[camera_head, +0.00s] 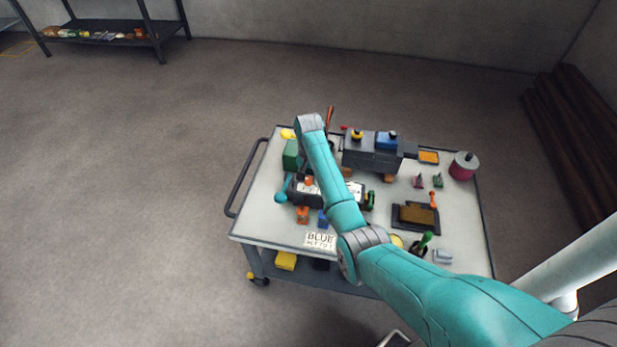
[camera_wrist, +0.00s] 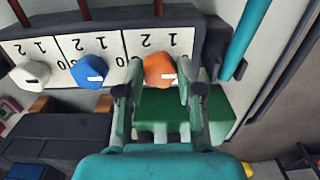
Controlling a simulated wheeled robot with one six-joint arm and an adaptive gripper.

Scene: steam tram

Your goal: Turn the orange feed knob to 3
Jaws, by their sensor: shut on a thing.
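The orange feed knob (camera_wrist: 160,70) is on a panel with white number plates (camera_wrist: 148,42) in the wrist view. My gripper (camera_wrist: 159,67) has one finger on each side of the knob and is shut on it. The knob's white mark points to the right in the picture. A 1 and a 2 show beside it, upside down or tilted; I cannot make out a 3. A blue knob (camera_wrist: 90,74) and a white knob (camera_wrist: 32,73) sit to its left. In the head view, the orange knob (camera_head: 309,181) shows beside my arm, which hides part of the panel.
A green block (camera_wrist: 210,112) lies close to my fingers, and a teal bar (camera_wrist: 247,38) stands to the right. The cart (camera_head: 262,205) also carries a dark grey machine (camera_head: 372,158), a brown-filled tray (camera_head: 415,216) and a pink-grey drum (camera_head: 463,166). The floor left of the cart is clear.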

